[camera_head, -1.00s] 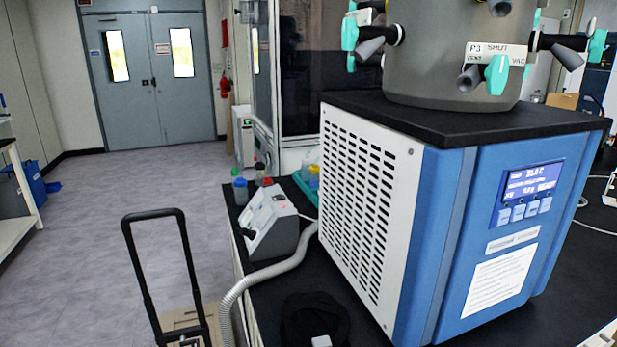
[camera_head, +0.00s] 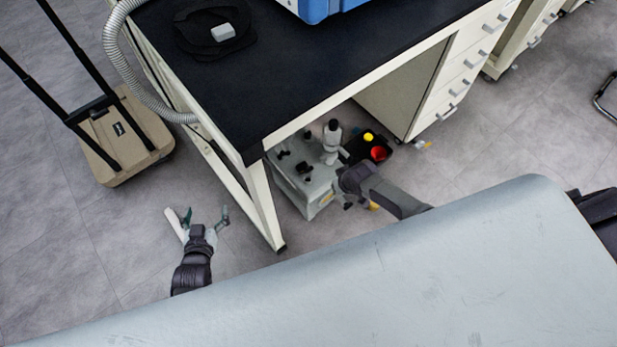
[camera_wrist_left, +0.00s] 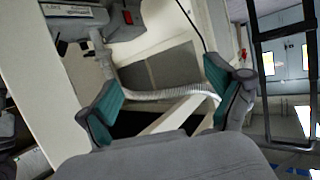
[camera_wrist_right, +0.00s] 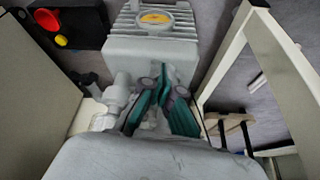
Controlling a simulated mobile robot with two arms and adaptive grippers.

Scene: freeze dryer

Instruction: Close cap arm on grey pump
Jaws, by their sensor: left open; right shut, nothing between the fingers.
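The grey pump (camera_head: 318,187) sits on the floor under the black-topped bench, with dark knobs and an upright pale fitting (camera_head: 331,143) on it. In the right wrist view its ribbed grey body (camera_wrist_right: 150,52) fills the upper middle, with pale pipe fittings (camera_wrist_right: 118,92) at left. I cannot tell which part is the cap arm. My right gripper (camera_wrist_right: 160,90) is shut and empty, its fingertips over the pump's fittings; whether they touch is unclear. My left gripper (camera_head: 202,214) is open and empty above the floor, left of the bench leg.
The bench top (camera_head: 260,75) and its pale leg (camera_head: 263,205) stand between my arms. A corrugated hose (camera_head: 135,75) hangs at the bench's left side. A tan wheeled case (camera_head: 122,140) stands at left. A dark tray (camera_head: 368,150) with red and yellow items lies beside the pump.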

